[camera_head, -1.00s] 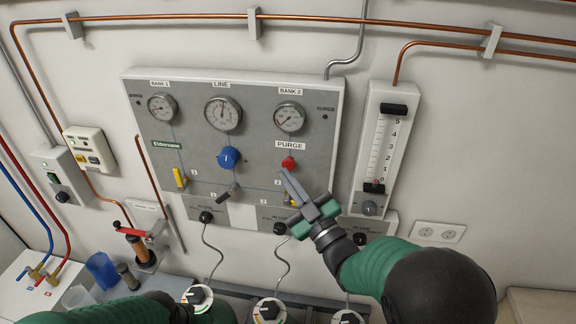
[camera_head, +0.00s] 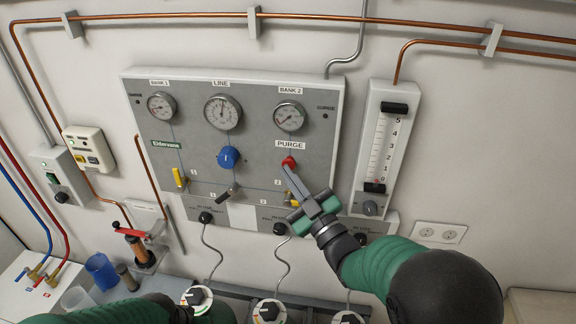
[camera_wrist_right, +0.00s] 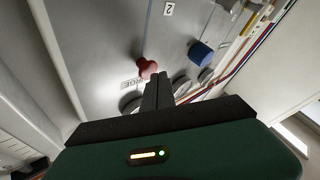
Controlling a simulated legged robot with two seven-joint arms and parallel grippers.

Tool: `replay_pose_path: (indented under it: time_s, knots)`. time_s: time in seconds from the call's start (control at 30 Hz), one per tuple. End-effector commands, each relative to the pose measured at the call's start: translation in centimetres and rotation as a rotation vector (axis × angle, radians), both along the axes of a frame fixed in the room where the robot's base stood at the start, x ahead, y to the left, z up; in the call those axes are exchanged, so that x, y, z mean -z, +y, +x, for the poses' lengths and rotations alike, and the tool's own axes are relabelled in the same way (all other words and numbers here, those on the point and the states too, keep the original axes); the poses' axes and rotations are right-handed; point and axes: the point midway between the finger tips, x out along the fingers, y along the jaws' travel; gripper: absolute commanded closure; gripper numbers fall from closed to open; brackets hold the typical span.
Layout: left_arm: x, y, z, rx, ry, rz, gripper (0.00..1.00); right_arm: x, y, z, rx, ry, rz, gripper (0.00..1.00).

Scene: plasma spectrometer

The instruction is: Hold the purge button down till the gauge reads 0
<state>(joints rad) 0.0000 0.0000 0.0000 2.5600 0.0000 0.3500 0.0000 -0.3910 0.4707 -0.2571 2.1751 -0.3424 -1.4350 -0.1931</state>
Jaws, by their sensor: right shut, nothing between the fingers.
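The red purge button (camera_head: 289,160) sits on the grey panel under the PURGE label, and also shows in the right wrist view (camera_wrist_right: 146,67). My right gripper (camera_head: 285,168) is shut and empty, its fingertips right at the button and overlapping its lower left edge in the head view. In the right wrist view the fingertips (camera_wrist_right: 160,76) are beside the button; I cannot tell whether they touch or press it. The LINE gauge (camera_head: 222,112) has its needle pointing roughly up. The BANK 2 gauge (camera_head: 289,116) is above the button; its figures are too small to read. My left gripper is not seen.
A blue knob (camera_head: 228,157) is left of the button. Yellow-handled valves are lower on the panel (camera_head: 180,178), one partly behind my right gripper. A flow meter (camera_head: 383,150) stands to the right. Hoses hang below the panel.

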Motion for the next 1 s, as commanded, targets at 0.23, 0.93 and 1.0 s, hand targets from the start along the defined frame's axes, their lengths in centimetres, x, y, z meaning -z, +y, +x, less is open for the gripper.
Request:
replay_pose_path:
  time_s: [0.23,0.93,1.0]
  knots:
    - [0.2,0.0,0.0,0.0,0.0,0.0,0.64,0.1,-0.1,0.3,0.0,0.0,0.0,1.0]
    - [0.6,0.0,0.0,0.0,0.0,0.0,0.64,0.1,-0.3,1.2,0.002,0.0,0.001,1.0]
    - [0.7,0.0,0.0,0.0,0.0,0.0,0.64,0.1,-0.3,1.3,0.003,0.001,0.0,1.0]
